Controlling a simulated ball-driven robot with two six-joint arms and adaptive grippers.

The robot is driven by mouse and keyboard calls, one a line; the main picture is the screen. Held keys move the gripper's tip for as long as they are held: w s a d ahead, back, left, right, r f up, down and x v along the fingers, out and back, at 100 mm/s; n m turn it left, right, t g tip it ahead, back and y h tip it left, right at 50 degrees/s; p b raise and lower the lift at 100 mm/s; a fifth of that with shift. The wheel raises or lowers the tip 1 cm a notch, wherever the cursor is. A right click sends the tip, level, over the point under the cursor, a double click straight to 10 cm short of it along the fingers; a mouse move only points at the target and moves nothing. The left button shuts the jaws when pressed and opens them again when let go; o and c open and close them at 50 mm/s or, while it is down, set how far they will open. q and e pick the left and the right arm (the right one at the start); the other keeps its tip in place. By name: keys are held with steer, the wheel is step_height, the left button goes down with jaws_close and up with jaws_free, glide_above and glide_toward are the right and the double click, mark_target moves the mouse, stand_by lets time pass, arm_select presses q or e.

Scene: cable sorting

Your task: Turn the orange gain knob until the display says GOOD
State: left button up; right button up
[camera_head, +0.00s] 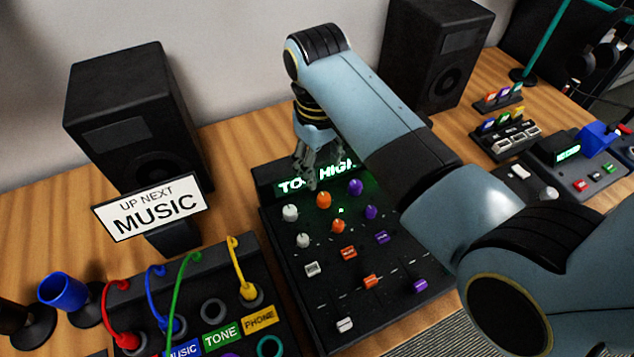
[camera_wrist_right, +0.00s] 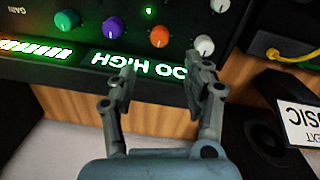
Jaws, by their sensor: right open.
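The orange gain knob (camera_head: 323,200) is in the top knob row of the black mixer (camera_head: 325,290), between a white knob and a purple knob. It also shows in the right wrist view (camera_wrist_right: 159,37), beyond my fingertips. The green display (camera_head: 300,183) behind the knobs reads TOO HIGH, partly covered by my right gripper in the head view. My right gripper (camera_head: 312,180) is open and empty, pointing down over the display edge. In the right wrist view its two fingers (camera_wrist_right: 161,75) stand apart, short of the orange knob and not touching it. My left gripper is not in view.
A white knob (camera_head: 290,213) and a purple knob (camera_head: 355,187) flank the orange one closely. A smaller orange knob (camera_head: 338,226) sits just in front. A MUSIC sign (camera_head: 152,207) and a patch panel with coloured cables stand left. Speakers (camera_head: 135,110) stand behind.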

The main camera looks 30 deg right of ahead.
glide_above(323, 196)
step_height(323, 196, down, 5)
steer(key=shift+s+f, duration=0.1)
steer(key=shift+s, duration=0.05)
step_height(323, 196, down, 4)
steer(key=shift+r+b, duration=0.15)
steer(key=shift+b, duration=0.4)
steer(key=shift+f, duration=0.3)
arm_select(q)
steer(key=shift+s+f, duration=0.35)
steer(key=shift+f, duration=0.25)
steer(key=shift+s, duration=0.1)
arm_select(e)
steer(key=shift+c, duration=0.4)
